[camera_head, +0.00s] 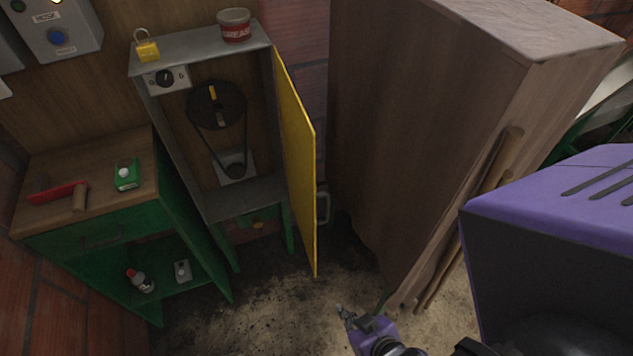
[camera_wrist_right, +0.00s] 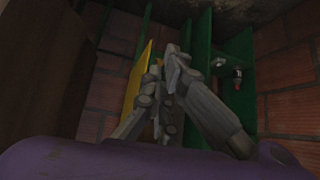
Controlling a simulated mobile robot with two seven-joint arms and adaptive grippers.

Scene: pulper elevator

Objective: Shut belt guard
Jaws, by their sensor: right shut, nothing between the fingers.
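The yellow belt guard (camera_head: 296,155) is a tall flat door on the right edge of a grey cabinet. It stands open, swung out to the front, so the pulleys and belt (camera_head: 217,105) inside are exposed. My right gripper (camera_head: 345,312) is at the bottom centre of the head view, below and right of the guard's lower end and apart from it. In the right wrist view its fingers (camera_wrist_right: 165,58) are shut and empty, with part of the yellow guard (camera_wrist_right: 137,82) behind them. My left gripper is not in view.
A brown cupboard (camera_head: 420,120) stands close on the right, with wooden handles (camera_head: 480,220) leaning on it. A green bench (camera_head: 95,180) stands at left. A padlock (camera_head: 147,48) and grease tin (camera_head: 234,25) sit on the grey cabinet. The floor before the guard is clear.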

